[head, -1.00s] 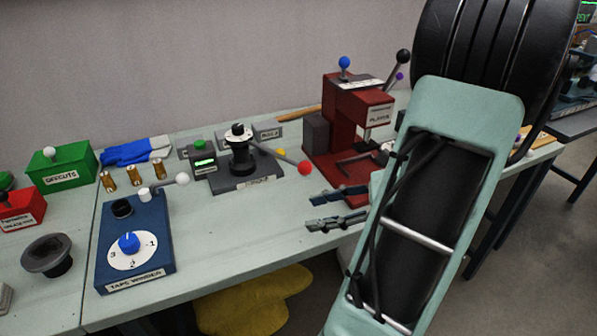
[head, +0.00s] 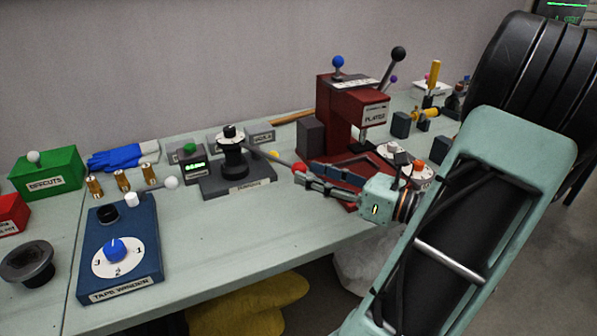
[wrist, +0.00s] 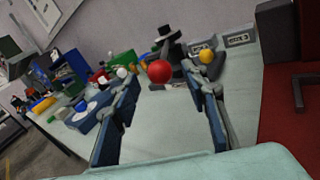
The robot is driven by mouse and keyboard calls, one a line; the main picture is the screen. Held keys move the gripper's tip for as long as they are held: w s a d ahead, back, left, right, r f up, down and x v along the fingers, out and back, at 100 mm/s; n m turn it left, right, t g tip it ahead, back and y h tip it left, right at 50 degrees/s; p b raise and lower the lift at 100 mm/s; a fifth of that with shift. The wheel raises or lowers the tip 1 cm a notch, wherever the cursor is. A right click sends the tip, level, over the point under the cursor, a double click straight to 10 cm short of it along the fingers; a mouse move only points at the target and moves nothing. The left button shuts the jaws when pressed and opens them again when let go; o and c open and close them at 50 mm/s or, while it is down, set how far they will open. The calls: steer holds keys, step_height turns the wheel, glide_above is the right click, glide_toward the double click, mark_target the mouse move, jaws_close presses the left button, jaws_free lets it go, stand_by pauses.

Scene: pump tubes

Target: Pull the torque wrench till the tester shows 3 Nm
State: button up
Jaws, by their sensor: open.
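The torque tester (head: 236,164) is a dark grey base with a black and white round head. Its wrench is a thin lever (head: 272,157) pointing right and towards me, ending in a red ball (head: 299,167). A grey box with a green button and a lit green display (head: 194,166) stands left of it; its digits are too small to read. My gripper (head: 304,173) is open at the lever's end. In the wrist view the red ball (wrist: 159,72) shows between the two spread fingers (wrist: 164,85), with gaps on both sides. I cannot tell its exact depth.
A red press (head: 343,110) stands close to the right of my gripper. A blue tape winder (head: 118,270), brass cylinders (head: 122,180) and a green offcuts box (head: 48,175) are on the left. The bench front before the tester (head: 220,225) is clear.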

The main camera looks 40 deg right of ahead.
mark_target(299, 167)
steer(key=shift+x, duration=2)
steer(key=shift+c, duration=0.6)
jaws_close()
